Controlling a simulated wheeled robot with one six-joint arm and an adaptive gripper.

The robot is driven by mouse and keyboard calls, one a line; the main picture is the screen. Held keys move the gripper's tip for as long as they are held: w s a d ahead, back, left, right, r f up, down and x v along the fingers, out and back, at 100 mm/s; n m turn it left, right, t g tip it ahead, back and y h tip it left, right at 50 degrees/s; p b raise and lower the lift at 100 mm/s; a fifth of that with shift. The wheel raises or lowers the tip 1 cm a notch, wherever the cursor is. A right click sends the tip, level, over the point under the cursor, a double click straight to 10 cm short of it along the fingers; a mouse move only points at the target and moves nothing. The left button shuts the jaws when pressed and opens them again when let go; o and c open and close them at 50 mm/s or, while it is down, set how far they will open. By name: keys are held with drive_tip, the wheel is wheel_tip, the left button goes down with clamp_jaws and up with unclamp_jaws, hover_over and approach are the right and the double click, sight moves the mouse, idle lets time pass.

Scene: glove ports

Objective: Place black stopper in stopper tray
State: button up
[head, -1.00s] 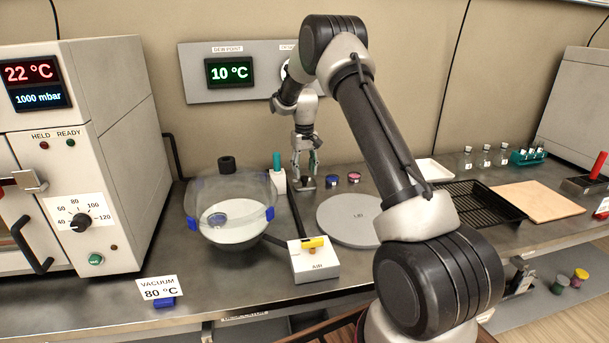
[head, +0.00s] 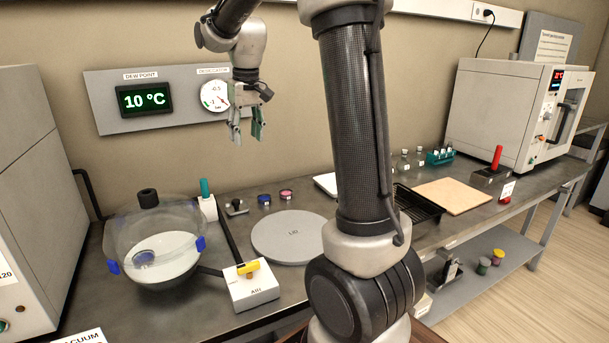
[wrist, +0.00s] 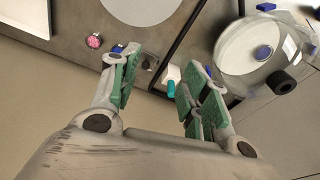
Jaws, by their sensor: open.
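A small black upright piece, which looks like the black stopper (head: 236,203), stands on a small dark grey plate (head: 241,212) that may be the stopper tray. This pair also shows in the wrist view (wrist: 149,62), between my fingertips and beyond them; whether the piece is fully seated is too small to tell. My gripper (head: 246,137) is open and empty, well above the bench and over that plate. A larger black knob or plug (head: 148,198) tops the clear desiccator dome (head: 153,238).
A white bottle with a teal cap (head: 206,200) stands left of the plate, and blue (head: 264,199) and pink (head: 287,195) pots stand right. A round grey lid (head: 293,237) and a white box with a yellow handle (head: 250,285) lie in front. My arm hides part of the bench.

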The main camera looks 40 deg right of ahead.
drive_tip(key=s+a+f+t, duration=0.1)
drive_tip(key=s+f+t, duration=0.1)
drive_tip(key=s, duration=2.6)
drive_tip(key=shift+s+a+t, duration=0.25)
drive_tip(key=shift+a+t, duration=0.05)
